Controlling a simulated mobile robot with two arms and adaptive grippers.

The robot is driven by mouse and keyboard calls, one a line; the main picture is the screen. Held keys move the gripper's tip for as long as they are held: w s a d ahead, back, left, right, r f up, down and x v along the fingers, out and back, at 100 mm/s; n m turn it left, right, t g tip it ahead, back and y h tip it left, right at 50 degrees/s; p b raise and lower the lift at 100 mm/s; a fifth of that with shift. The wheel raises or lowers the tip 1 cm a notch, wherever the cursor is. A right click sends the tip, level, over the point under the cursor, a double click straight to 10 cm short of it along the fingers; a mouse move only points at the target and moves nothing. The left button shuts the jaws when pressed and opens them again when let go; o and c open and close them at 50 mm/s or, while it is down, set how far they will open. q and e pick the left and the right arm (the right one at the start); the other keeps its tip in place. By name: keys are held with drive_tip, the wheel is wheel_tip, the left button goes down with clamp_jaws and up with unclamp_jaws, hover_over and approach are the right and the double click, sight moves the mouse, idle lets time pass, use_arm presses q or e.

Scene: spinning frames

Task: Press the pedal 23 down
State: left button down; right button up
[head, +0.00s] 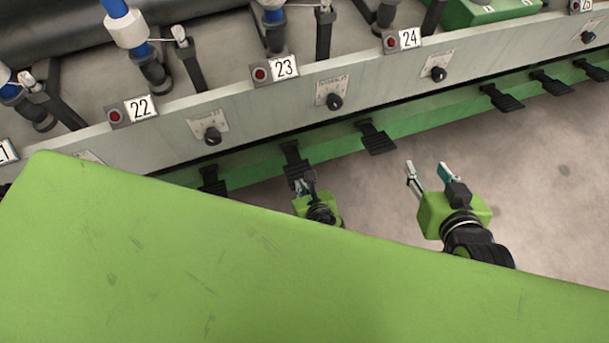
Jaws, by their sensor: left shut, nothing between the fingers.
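The label 23 (287,67) is on the machine's upper ledge. Below it, a black pedal (292,156) sticks out from the green lower rail; no number shows on the pedal itself. My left gripper (302,185) is at this pedal's outer end, shut and empty, overlapping it in the view. I cannot tell whether they touch. The pedal's tip is partly hidden by the gripper. My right gripper (429,170) is open and empty over the floor, right of the pedals nearest it, its fingers apart.
Another black pedal (376,138) lies to the right, and one (212,180) to the left, partly behind my green body. More pedals (502,98) follow further right. A grey panel (260,110) with knobs runs above the green rail (440,120). The floor (550,190) at right is clear.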

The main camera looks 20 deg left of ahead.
use_arm(q)
drive_tip(key=s, duration=0.1)
drive_tip(key=s+d+r+p, duration=0.1)
drive_tip(key=s+d+p, duration=0.1)
drive_tip(key=shift+r, duration=0.3)
use_arm(e)
drive_tip(key=s+d+f+g+h, duration=0.1)
drive_tip(key=s+d+f+g, duration=0.1)
drive_tip(key=s, duration=0.4)
drive_tip(key=s+d+f+g, duration=0.2)
drive_tip(key=s+f+g, duration=0.3)
drive_tip(key=s, duration=0.1)
drive_tip(key=shift+s+h, duration=0.35)
drive_tip(key=shift+h, duration=0.05)
use_arm(q)
drive_tip(key=shift+a, duration=0.15)
use_arm(e)
drive_tip(key=shift+d, duration=0.1)
